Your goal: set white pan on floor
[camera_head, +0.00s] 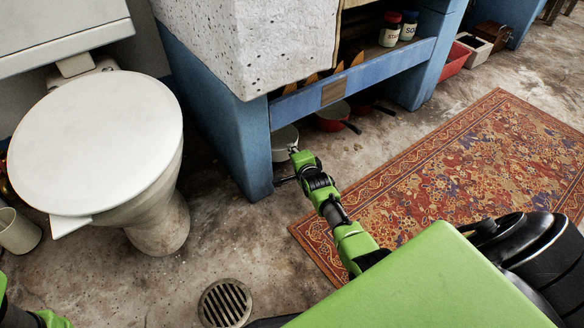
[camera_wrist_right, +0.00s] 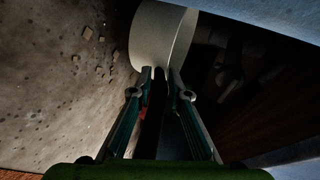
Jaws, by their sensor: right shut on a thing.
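The white pan (camera_head: 284,139) is under the blue-framed stone washtrough, just behind the blue leg, and is partly hidden in the head view. In the right wrist view the white pan (camera_wrist_right: 162,35) shows its pale rounded side just beyond the fingertips. My right gripper (camera_head: 287,181) reaches in low beside the leg. It also shows in the right wrist view (camera_wrist_right: 161,76), shut on the pan's dark handle between its fingers. I cannot tell whether the pan touches the floor. Only part of my left arm shows at the bottom left; its gripper is out of view.
Red pans (camera_head: 331,119) lie under the trough (camera_head: 352,78), right of the white pan. A toilet (camera_head: 97,140) stands on the left. A patterned rug (camera_head: 450,180) covers the floor on the right. Bare floor with a drain (camera_head: 225,303) lies in front.

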